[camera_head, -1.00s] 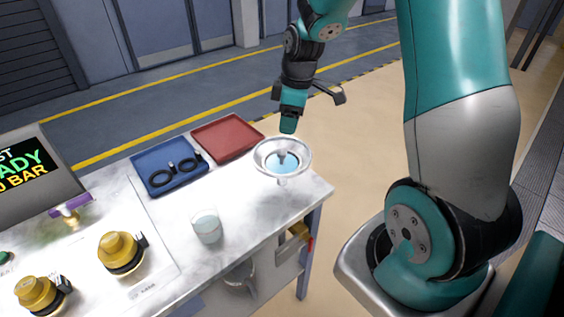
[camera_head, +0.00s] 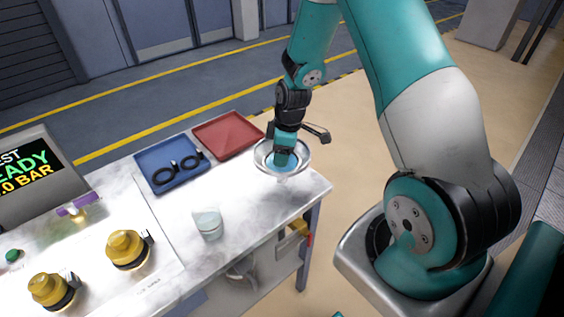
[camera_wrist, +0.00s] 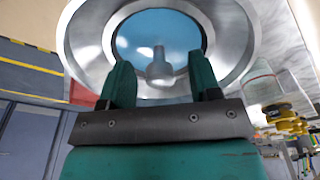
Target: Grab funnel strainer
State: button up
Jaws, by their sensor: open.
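The funnel strainer (camera_head: 302,157) is a silver bowl with a blue mesh inside, at the far right corner of the table. In the wrist view the funnel strainer (camera_wrist: 88,38) fills the top, with a small grey knob (camera_wrist: 159,68) standing on its mesh. My gripper (camera_head: 283,160) is over the bowl in the head view and hides part of it. In the wrist view my gripper (camera_wrist: 160,80) has its two teal fingers apart, one on each side of the knob. I cannot tell whether they touch it.
A blue tray (camera_head: 153,158) with black hoses and a red tray (camera_head: 228,134) lie left of the funnel. A clear cup (camera_head: 208,224) stands in front of it. Two yellow caps (camera_head: 126,248) (camera_head: 48,290) and a display (camera_head: 30,175) are at the left.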

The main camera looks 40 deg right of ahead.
jog(key=shift+c, duration=0.2)
jog(key=c, duration=1)
jog(key=shift+r, duration=0.15)
